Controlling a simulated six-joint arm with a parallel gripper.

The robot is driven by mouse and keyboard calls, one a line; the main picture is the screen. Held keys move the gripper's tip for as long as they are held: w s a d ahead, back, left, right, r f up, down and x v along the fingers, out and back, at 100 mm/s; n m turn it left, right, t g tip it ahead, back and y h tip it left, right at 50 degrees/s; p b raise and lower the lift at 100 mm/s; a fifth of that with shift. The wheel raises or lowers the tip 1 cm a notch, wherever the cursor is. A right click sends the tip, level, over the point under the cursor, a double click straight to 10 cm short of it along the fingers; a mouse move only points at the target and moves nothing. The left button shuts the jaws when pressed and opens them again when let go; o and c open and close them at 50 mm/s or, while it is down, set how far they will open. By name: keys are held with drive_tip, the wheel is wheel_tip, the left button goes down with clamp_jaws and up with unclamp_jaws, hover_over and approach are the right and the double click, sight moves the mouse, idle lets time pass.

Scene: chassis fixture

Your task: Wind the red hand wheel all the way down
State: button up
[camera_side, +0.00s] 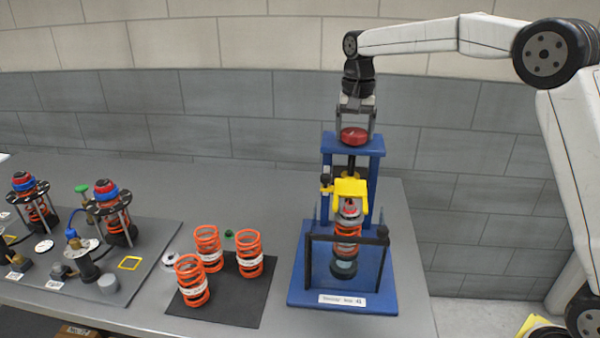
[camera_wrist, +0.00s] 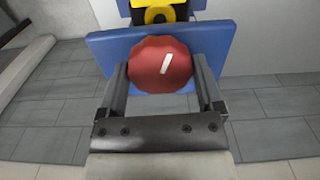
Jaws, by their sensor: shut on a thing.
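The red hand wheel (camera_side: 354,136) sits on top of the blue press frame (camera_side: 328,145). In the wrist view the wheel (camera_wrist: 150,78) is round with a scalloped edge and a white mark pointing up and slightly right. My gripper (camera_side: 356,128) points down from above, shut on the wheel with one finger on each side. In the wrist view the fingers of my gripper (camera_wrist: 160,78) flank the wheel. Below, a yellow clamp (camera_side: 350,190) sits over an orange spring (camera_side: 348,230) on a damper in the press.
A dark guard bar (camera_side: 345,239) crosses the front of the press. Several loose orange springs (camera_side: 208,249) stand on a black mat (camera_side: 235,300) to the left. Further left a grey board (camera_side: 130,290) carries damper assemblies. The wall is close behind the table.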

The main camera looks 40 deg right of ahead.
drive_tip(key=m, duration=0.6)
drive_tip(key=shift+m, duration=0.4)
drive_tip(key=m, duration=0.4)
drive_tip(key=shift+m, duration=0.4)
drive_tip(key=shift+m, duration=0.8)
drive_tip(key=m, duration=0.6)
drive_tip(key=shift+m, duration=0.4)
drive_tip(key=shift+m, duration=1.8)
